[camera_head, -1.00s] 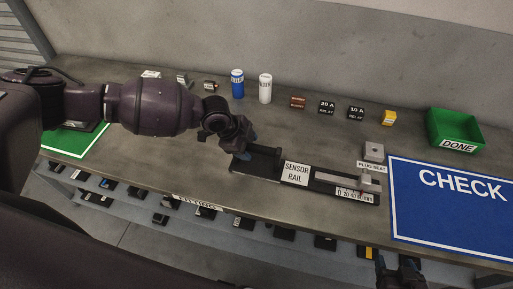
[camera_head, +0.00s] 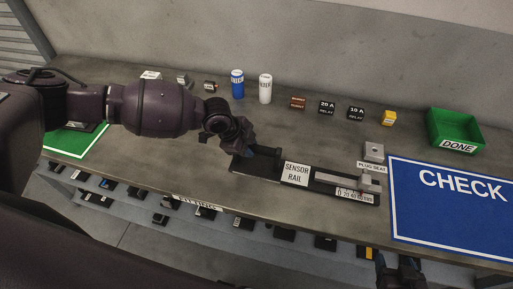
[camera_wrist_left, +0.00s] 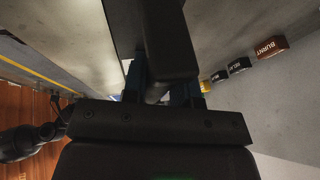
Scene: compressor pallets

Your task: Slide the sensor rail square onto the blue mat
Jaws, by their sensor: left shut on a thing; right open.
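The sensor rail (camera_head: 326,182) is a long black rail with a white label and a grey slide piece near its right end. It lies on the bench, left of the blue mat (camera_head: 440,225) marked CHECK, with its right end close to the mat's left edge. My left gripper (camera_head: 254,148) is at the rail's left end and is shut on its raised black part, which also fills the middle of the left wrist view (camera_wrist_left: 168,45). My right gripper (camera_head: 398,268) is at the bottom edge near the bench front, apart from the rail. Its fingertips show only partly.
A small grey plug seat block (camera_head: 373,149) stands just behind the rail's right end. A green DONE bin (camera_head: 455,130) is behind the mat. Relays, a yellow block (camera_head: 388,118) and two cans (camera_head: 265,88) line the back. A green mat (camera_head: 72,143) is at left.

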